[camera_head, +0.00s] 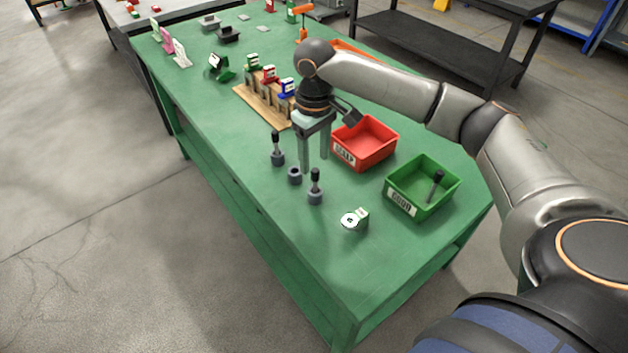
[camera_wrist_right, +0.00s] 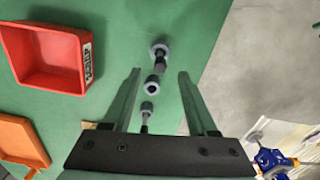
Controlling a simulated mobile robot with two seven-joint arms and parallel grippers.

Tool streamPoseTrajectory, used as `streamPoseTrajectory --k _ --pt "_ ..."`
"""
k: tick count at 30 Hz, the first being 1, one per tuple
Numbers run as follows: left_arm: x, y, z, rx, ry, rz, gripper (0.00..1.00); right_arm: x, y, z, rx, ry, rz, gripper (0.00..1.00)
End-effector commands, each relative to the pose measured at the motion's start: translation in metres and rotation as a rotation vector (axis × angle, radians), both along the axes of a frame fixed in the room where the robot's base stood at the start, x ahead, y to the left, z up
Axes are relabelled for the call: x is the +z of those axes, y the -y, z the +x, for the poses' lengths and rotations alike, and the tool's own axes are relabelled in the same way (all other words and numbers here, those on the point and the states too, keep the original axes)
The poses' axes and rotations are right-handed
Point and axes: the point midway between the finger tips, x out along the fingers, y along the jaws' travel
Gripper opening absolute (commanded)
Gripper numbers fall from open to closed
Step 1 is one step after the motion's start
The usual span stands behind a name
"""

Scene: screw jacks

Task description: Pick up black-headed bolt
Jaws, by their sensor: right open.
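Black-headed bolts stand upright in dark grey round holders on the green table. One bolt (camera_head: 275,140) is left of my right gripper and another bolt (camera_head: 315,180) is in front of it. An empty grey holder (camera_head: 294,175) sits between them. A third bolt (camera_head: 437,186) leans in the green bin (camera_head: 405,200). My right gripper (camera_head: 314,163) points down above the table, open and empty. In the right wrist view, its fingers (camera_wrist_right: 158,75) straddle the line of holders: one bolt (camera_wrist_right: 160,58), the empty holder (camera_wrist_right: 152,85) and another bolt (camera_wrist_right: 146,114). My left gripper is out of view.
A red bin (camera_head: 365,143) stands right of the gripper. A small round dial-like item (camera_head: 350,221) lies near the front. Behind is a wooden rack (camera_head: 262,103) with several small coloured-top jacks. The table's front left is clear.

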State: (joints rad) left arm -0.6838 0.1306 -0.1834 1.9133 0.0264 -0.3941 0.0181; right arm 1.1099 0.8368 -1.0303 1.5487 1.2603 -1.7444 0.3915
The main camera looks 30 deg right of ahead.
Motion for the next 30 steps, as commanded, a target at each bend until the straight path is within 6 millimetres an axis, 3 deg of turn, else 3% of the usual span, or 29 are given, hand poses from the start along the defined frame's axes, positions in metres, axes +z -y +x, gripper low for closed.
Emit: streamPoseTrajectory --k 8,16,25,30 --pt "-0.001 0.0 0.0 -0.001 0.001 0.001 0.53 -0.025 0.001 -0.001 0.0 -0.001 0.0 0.58" --pt "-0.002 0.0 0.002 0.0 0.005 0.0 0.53 -0.063 0.001 -0.004 0.0 0.0 0.0 0.58" --pt "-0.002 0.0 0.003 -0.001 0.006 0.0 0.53 -0.069 0.001 -0.003 0.002 0.002 -0.001 0.58" --pt "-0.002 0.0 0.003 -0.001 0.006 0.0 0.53 -0.068 0.001 -0.003 0.002 0.002 -0.001 0.41"
